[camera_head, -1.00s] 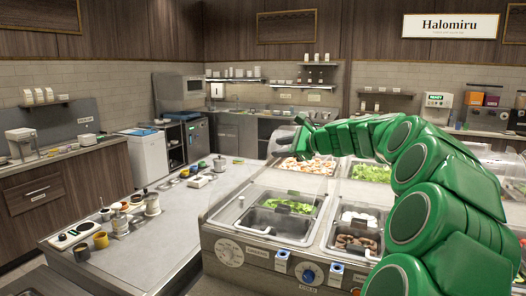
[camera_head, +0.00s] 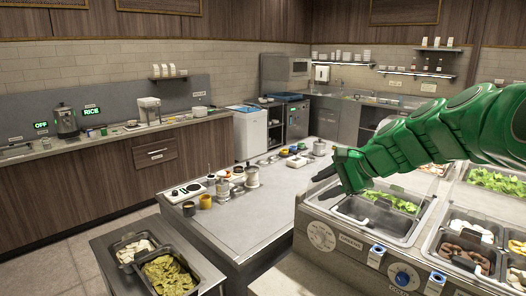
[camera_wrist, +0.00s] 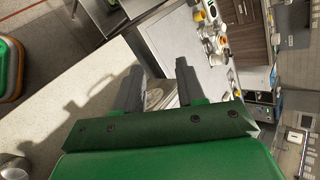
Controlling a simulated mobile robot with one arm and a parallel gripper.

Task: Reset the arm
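My green arm (camera_head: 420,140) reaches in from the right in the head view. My gripper (camera_head: 328,182) hangs at its end, above the near left part of the sauce-well counter. In the wrist view my gripper (camera_wrist: 160,82) has its two grey fingers apart, with nothing between them. The counter with wells (camera_head: 322,237) lies below the arm. Wells to the right hold white pieces (camera_head: 472,229) and brown pieces (camera_head: 463,256). The arm hides part of the wells behind it.
Two pans, one of yellow-green food (camera_head: 168,275), stand at the lower left. Wooden cabinets (camera_head: 55,205) line the left wall.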

